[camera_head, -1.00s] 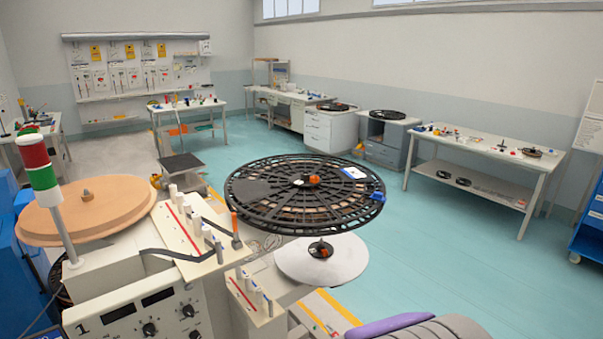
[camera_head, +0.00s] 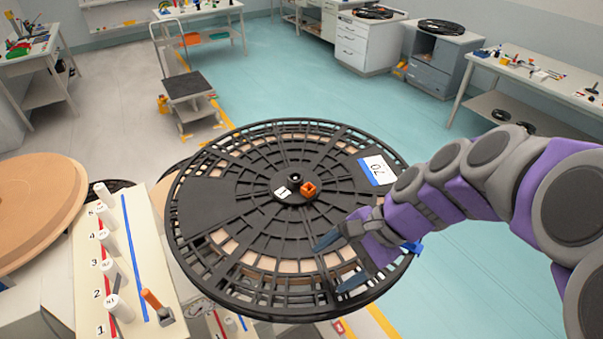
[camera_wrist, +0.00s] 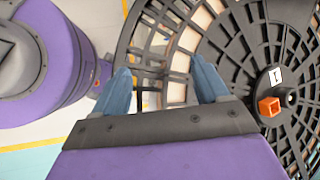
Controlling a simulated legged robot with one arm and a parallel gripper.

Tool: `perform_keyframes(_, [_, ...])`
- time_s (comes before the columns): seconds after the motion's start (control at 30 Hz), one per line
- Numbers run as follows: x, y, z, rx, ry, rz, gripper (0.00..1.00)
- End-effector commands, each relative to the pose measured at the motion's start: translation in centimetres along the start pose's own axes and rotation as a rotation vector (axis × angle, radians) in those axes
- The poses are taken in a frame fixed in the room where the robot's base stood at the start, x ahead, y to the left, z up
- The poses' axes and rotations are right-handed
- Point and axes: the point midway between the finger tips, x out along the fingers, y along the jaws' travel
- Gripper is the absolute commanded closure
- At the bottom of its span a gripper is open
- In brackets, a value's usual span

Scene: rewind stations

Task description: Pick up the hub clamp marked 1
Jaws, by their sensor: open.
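The hub clamp (camera_head: 295,178) sits at the centre of a large black spoked reel (camera_head: 235,220). It has a dark round hub, an orange square-ended part (camera_head: 309,189) and a white tag (camera_head: 283,193) that seems to read 1. In the wrist view the clamp (camera_wrist: 291,98) is at the right, with the orange part (camera_wrist: 268,106) beside it. My gripper (camera_head: 338,261) is open and empty, with blue fingers, over the near right part of the reel, to the right and nearer than the clamp. The fingers (camera_wrist: 160,75) are apart from the clamp.
A panel with numbered white posts (camera_head: 112,275) and an orange-handled lever (camera_head: 155,303) stands at the left. A tan disc (camera_head: 35,205) is at far left. The reel bears a white-and-blue label (camera_head: 376,170). Open floor (camera_head: 290,75) lies beyond.

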Motion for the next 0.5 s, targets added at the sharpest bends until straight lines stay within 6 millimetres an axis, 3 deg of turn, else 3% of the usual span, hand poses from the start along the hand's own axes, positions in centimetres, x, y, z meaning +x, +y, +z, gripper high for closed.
perform_keyframes(0.03, [-0.8, -2.0, -1.1, 0.099, -0.039, -0.068, 0.26])
perform_keyframes(0.2, [-3.9, -7.5, -6.2, 0.444, -0.185, -0.289, 0.26])
perform_keyframes(0.4, [-7.9, -10.5, -12.4, 0.742, -0.334, -0.475, 0.26])
perform_keyframes(0.5, [-9.1, -11.1, -14.1, 0.82, -0.378, -0.526, 0.26])
